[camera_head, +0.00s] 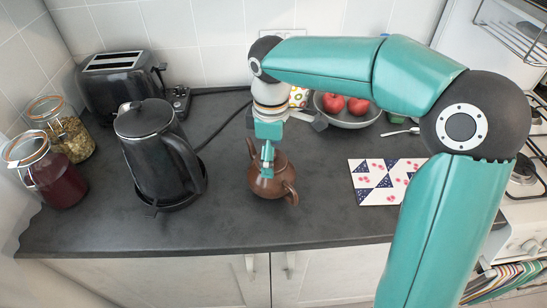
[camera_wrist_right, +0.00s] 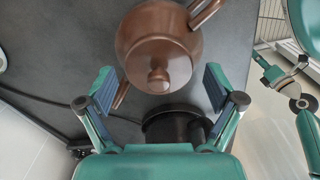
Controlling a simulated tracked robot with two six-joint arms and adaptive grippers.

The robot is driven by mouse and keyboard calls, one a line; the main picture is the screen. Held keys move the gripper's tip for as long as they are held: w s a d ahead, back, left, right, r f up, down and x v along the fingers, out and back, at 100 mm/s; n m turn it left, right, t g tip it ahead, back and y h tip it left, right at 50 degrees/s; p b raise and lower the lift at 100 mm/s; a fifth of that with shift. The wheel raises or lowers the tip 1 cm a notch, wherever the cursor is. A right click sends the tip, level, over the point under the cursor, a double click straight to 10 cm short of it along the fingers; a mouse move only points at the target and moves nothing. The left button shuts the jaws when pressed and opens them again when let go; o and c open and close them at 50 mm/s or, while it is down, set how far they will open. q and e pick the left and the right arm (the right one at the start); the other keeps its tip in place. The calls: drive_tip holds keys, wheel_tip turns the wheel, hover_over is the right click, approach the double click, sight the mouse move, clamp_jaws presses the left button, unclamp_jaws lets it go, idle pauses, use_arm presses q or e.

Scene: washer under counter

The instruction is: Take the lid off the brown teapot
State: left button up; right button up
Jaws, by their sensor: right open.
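The brown teapot (camera_head: 265,187) stands on the dark counter near its front middle. Its handle points to the lower right and its spout to the upper left. My right gripper (camera_head: 267,160) is above the teapot and covers part of its top. In the right wrist view the teapot (camera_wrist_right: 138,32) has its lid (camera_wrist_right: 157,62) on, with a round knob (camera_wrist_right: 158,82) facing the camera. The open fingers are on either side of the lid, apart from it and empty. A small part of my left gripper (camera_wrist_right: 265,68) shows at the right edge of that view.
A black kettle (camera_head: 150,145) stands to the left, with a toaster (camera_head: 115,85) and two jars (camera_head: 42,170) beyond it. A fruit bowl (camera_head: 347,115) is behind my right arm. A patterned mat (camera_head: 378,182) lies to the right.

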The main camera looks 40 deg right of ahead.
drive_tip(key=shift+s, duration=0.2)
clamp_jaws()
drive_tip(key=shift+f, duration=0.1)
